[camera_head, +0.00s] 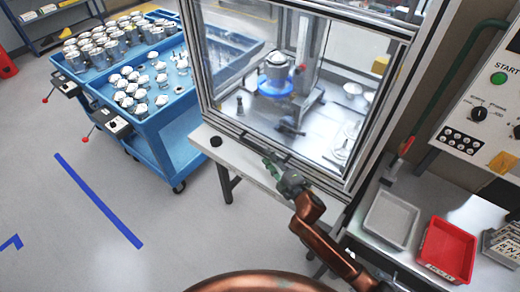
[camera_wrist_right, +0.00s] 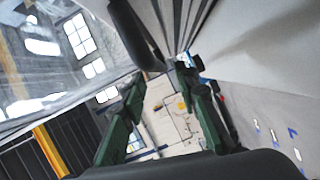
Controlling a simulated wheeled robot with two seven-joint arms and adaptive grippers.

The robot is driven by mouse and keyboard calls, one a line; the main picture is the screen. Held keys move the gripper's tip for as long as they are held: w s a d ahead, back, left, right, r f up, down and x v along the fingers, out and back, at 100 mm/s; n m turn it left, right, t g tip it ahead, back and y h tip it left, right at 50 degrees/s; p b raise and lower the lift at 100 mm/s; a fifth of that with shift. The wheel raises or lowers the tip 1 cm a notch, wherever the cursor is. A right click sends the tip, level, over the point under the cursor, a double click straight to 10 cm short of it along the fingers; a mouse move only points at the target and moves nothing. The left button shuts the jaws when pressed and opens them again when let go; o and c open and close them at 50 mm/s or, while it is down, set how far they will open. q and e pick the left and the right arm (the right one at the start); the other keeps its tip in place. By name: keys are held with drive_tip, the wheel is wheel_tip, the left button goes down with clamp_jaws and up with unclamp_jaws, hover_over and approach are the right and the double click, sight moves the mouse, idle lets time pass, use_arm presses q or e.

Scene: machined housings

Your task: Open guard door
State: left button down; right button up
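The guard door (camera_head: 232,118) is a clear panel in an aluminium frame on the front of the machine enclosure. It appears shut, with its lower rail just above the pale front ledge. My right gripper (camera_head: 270,160), with green fingers, is at this lower rail. In the right wrist view the two fingers (camera_wrist_right: 158,78) stand apart, with a dark bar (camera_wrist_right: 138,35), probably the door handle, close to their tips. I cannot tell whether they touch it. My left gripper is not in view.
Inside the enclosure a metal housing (camera_head: 276,66) sits on a blue-lit fixture. A blue cart (camera_head: 165,130) with several housings stands left. A grey tray (camera_head: 391,219), a red tray (camera_head: 446,250) and a control panel (camera_head: 480,110) are at right. Floor left of the ledge is clear.

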sight(261, 150)
drive_tip(key=shift+b+x, duration=0.35)
drive_tip(key=shift+x, duration=2.8)
drive_tip(key=shift+c, duration=0.6)
clamp_jaws()
